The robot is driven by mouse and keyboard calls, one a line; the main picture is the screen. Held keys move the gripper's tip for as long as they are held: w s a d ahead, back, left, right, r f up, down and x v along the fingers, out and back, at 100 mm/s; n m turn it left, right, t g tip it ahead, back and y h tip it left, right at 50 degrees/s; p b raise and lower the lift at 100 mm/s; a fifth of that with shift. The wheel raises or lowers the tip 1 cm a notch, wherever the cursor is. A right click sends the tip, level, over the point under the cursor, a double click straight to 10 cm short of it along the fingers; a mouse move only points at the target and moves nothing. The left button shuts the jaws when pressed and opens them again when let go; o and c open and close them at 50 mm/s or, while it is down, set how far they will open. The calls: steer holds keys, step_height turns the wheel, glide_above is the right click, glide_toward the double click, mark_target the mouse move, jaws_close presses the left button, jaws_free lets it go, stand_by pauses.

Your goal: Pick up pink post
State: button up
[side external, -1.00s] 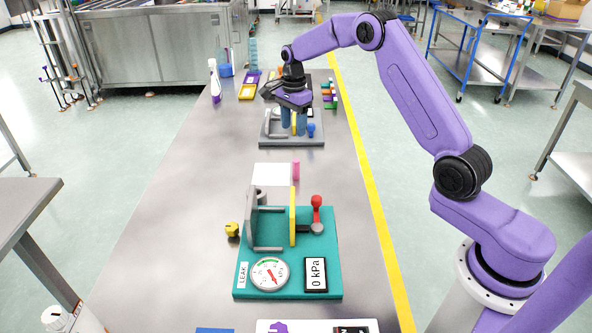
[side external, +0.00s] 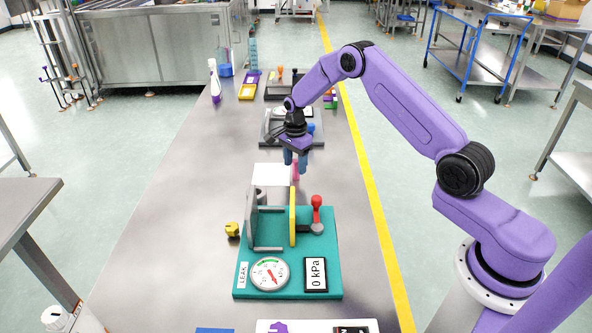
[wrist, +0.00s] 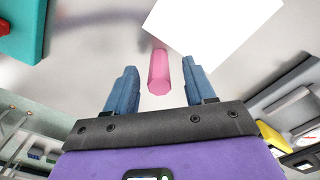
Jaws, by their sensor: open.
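The pink post (side external: 295,171) stands upright on the metal table beside a white square sheet, partly hidden behind my fingers in the side view. In the wrist view the pink post (wrist: 159,73) lies between my two blue fingers and a little beyond their tips, with clear space on both sides. My gripper (side external: 296,164) is open and empty, pointing down just above the post. It also shows in the wrist view (wrist: 156,75). I cannot tell whether the fingertips are below the post's top.
The white sheet (side external: 268,174) lies left of the post. A teal board (side external: 245,275) with a gauge, yellow plate and red-knobbed lever stands in front. A grey fixture (side external: 268,141) is behind. A yellow knob (side external: 232,229) lies left of the board.

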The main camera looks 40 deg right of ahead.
mark_target(296, 178)
step_height(296, 178, down, 3)
steer(key=shift+d+f, duration=0.1)
jaws_close()
steer(key=shift+r, duration=0.2)
